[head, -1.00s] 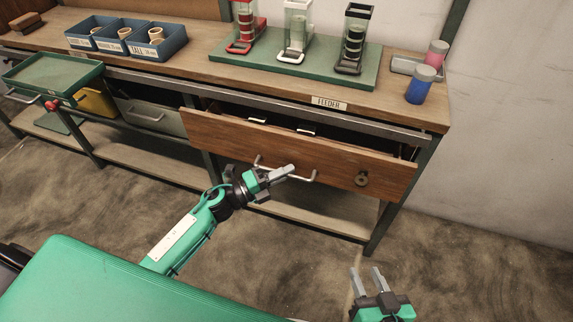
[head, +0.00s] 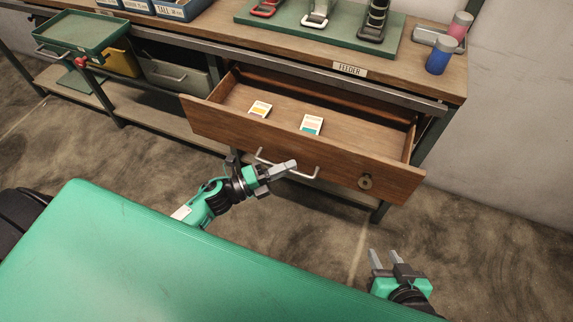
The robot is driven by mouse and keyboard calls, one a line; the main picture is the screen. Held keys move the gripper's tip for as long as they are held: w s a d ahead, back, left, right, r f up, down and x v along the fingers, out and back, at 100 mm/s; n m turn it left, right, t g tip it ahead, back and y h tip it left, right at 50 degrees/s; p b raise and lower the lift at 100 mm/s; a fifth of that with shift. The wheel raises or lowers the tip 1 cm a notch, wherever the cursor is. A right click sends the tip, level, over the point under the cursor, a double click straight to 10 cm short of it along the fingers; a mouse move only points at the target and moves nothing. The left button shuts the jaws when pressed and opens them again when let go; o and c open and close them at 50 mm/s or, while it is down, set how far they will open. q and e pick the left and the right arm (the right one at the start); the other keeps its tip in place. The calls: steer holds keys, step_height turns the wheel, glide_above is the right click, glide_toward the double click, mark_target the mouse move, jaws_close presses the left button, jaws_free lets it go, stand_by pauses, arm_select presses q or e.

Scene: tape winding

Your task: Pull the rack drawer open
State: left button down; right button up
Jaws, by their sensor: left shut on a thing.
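The wooden drawer (head: 235,128) under the FEEDER label stands well out from the bench, with its inside open to view. Two small cards lie in it, one with yellow (head: 260,109) and one with teal and orange (head: 311,124). My right gripper (head: 384,257) is open and empty, low on the right, apart from the drawer.
The wooden bench (head: 400,70) carries a green board (head: 345,35) with dispensers and, at right, blue (head: 440,57) and pink (head: 460,25) cylinders. A green tray (head: 80,35) and a grey bin (head: 175,76) are at left. Floor before the drawer is clear at right.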

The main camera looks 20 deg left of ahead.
arm_select(q)
steer(key=c, duration=1.5)
jaws_free()
steer(key=shift+v, duration=6.95)
steer(key=shift+w+r, duration=0.1)
steer(key=shift+w, duration=0.05)
